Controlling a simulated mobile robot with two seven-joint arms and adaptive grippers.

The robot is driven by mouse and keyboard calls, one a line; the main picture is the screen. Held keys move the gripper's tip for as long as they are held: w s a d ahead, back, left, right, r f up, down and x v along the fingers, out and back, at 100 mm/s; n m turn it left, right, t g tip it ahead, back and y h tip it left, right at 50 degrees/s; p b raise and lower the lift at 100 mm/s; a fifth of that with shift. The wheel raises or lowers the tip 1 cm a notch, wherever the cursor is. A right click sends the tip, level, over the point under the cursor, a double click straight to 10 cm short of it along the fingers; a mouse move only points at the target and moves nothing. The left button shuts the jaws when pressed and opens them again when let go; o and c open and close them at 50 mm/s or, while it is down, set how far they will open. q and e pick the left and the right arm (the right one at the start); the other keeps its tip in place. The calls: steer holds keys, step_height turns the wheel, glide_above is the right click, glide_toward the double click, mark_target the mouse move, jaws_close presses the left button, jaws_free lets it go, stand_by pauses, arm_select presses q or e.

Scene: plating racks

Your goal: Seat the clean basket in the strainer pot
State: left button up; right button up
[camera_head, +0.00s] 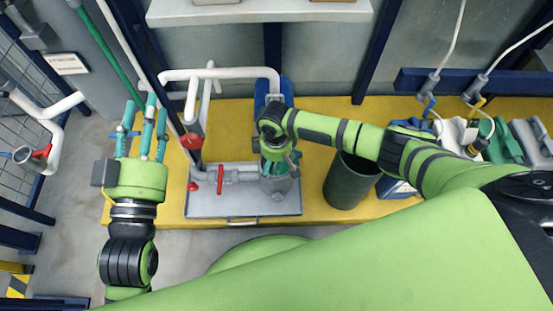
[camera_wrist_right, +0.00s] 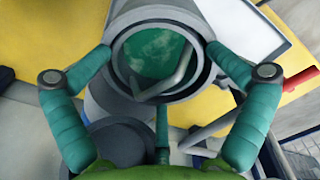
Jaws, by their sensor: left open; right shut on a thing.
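My right gripper (camera_head: 278,158) is shut above the grey tray and points down. In the right wrist view its teal fingers close around the rim of a round grey cylinder (camera_wrist_right: 120,75) with a green inside and a bent bar across its mouth. I take this to be the basket. The grey strainer pot (camera_head: 277,186) stands on the tray directly below the gripper. My arm and hand hide part of it, and I cannot tell whether the basket is inside it or above it. My left gripper (camera_head: 141,130) is open and empty at the left, fingers pointing away.
The grey tray (camera_head: 230,207) on the yellow platform carries a pipe with red handles (camera_head: 220,178). A white pipe (camera_head: 220,73) arches behind. A dark green bin (camera_head: 347,182) stands to the right of the tray. Several containers (camera_head: 505,145) stand at the far right.

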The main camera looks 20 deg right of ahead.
steer(key=o, duration=1.2)
steer(key=shift+s+f, duration=0.3)
steer(key=shift+f, duration=0.65)
steer(key=shift+c, duration=0.2)
arm_select(q)
steer(key=shift+w+f, duration=0.35)
steer(key=shift+w, duration=0.1)
arm_select(e)
step_height(320, 180, up, 14)
steer(key=shift+w, duration=0.25)
